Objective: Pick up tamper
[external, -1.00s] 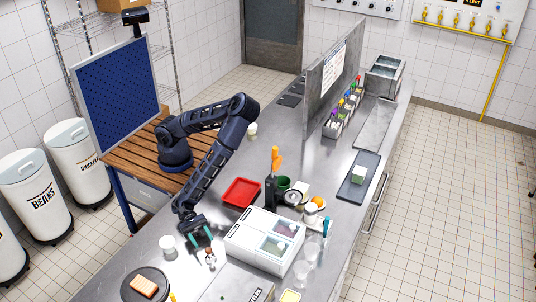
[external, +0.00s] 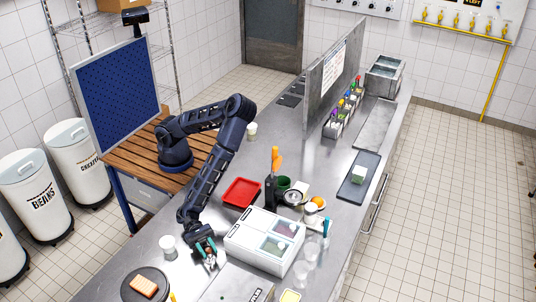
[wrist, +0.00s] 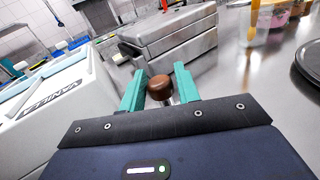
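The tamper has a round brown knob (wrist: 160,87) above a shiny metal part, seen in the middle of the wrist view. It stands on the metal counter, and in the external view the small tamper (external: 210,262) is partly hidden by my gripper (external: 207,247). In the wrist view, my gripper (wrist: 160,84) has its two teal fingers spread, one on each side of the knob. Narrow gaps seem to show beside the knob, so the fingers do not look closed on it. The tamper's lower part is hidden behind my gripper's body.
A white lidded box (external: 262,240) stands close to the right of my gripper. A white cup (external: 167,243) is to the left. A dark round board (external: 135,293) with an orange-brown block (external: 144,286) lies at the front left. A red tray (external: 241,192) is behind.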

